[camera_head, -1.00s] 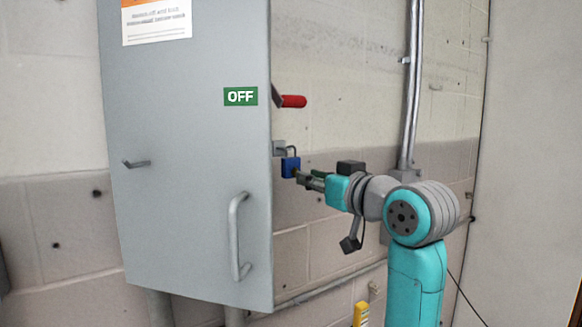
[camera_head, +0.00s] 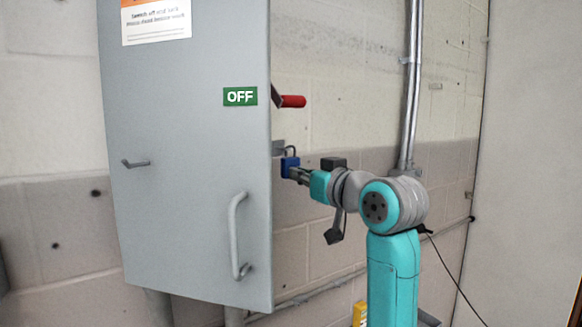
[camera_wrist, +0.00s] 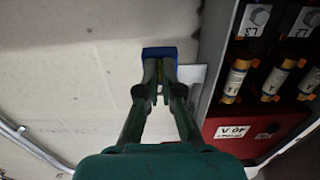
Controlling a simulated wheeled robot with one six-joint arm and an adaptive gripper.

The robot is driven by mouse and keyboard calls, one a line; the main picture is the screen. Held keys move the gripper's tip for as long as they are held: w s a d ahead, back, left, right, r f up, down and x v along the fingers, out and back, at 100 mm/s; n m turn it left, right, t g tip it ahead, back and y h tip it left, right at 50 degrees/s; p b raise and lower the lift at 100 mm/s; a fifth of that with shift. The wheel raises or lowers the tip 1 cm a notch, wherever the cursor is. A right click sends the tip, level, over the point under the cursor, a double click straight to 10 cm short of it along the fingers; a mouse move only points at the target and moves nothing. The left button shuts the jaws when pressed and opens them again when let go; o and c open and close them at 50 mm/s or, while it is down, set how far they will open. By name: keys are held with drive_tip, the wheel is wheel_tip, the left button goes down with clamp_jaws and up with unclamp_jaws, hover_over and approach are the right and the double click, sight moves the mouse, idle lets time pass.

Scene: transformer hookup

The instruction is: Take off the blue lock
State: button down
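The blue lock (camera_head: 289,167) hangs by its shackle at the right side of the grey cabinet, below the red handle. In the wrist view the blue lock (camera_wrist: 160,52) is just beyond my fingertips. My gripper (camera_head: 292,172) reaches it from the right and below, its tips at the lock's body. In the wrist view my gripper (camera_wrist: 160,72) has its fingertips close together around a small brass-coloured piece, which looks like a key (camera_wrist: 160,70). The fingers partly hide this piece and the lock's lower face.
The grey cabinet (camera_head: 190,200) has a bar handle and a green OFF label (camera_head: 240,96). The red handle (camera_head: 292,101) sticks out above the lock. A vertical conduit (camera_head: 410,90) runs behind my arm. Cylindrical fuses (camera_wrist: 236,80) show at right in the wrist view.

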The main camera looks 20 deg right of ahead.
drive_tip(key=m, duration=0.7)
idle(0.3)
